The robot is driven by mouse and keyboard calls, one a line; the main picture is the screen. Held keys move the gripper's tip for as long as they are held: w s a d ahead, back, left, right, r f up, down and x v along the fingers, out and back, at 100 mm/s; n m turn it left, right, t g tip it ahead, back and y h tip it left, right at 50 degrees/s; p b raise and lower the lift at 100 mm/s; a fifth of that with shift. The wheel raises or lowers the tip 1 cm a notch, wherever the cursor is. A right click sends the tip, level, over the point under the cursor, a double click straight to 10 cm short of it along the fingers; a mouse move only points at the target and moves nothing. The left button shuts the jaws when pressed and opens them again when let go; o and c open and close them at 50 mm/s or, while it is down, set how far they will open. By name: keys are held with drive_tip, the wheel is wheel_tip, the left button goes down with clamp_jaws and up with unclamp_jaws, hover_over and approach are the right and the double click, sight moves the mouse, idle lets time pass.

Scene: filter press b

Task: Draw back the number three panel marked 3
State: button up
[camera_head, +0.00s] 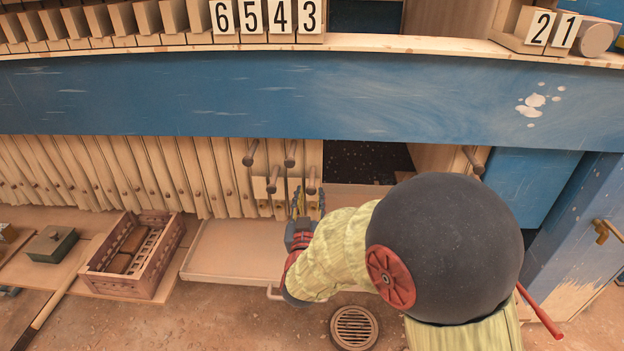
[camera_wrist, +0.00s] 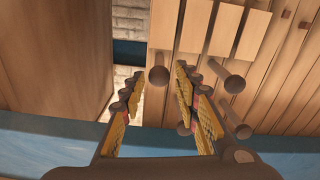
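The number three panel (camera_head: 313,150) is the rightmost of the left pack of wooden panels, below the white plate marked 3 (camera_head: 309,16). Its round peg (camera_head: 311,181) sticks out near its lower end. My gripper (camera_head: 309,203) is at that panel, close to the peg. In the wrist view, my gripper (camera_wrist: 160,90) is open, and the peg (camera_wrist: 158,76) shows between its fingers. I cannot tell whether they touch it. Part of the panel front is hidden behind my gripper.
Neighbouring pegs (camera_head: 272,180) stand close on the left. A dark gap (camera_head: 368,162) separates this pack from the right-hand panel (camera_head: 438,158). The blue beam (camera_head: 230,95) runs above. A tray (camera_head: 235,250) and a brick-red crate (camera_head: 132,255) lie below.

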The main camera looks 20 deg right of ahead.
sight(312, 178)
drive_tip(key=b+x, duration=0.1)
drive_tip(key=x, duration=0.6)
drive_tip(key=shift+w+d+b, duration=0.15)
drive_tip(key=shift+w+b, duration=0.1)
drive_tip(key=shift+b, duration=0.15)
drive_tip(key=c, duration=0.3)
drive_tip(key=c, duration=0.4)
clamp_jaws()
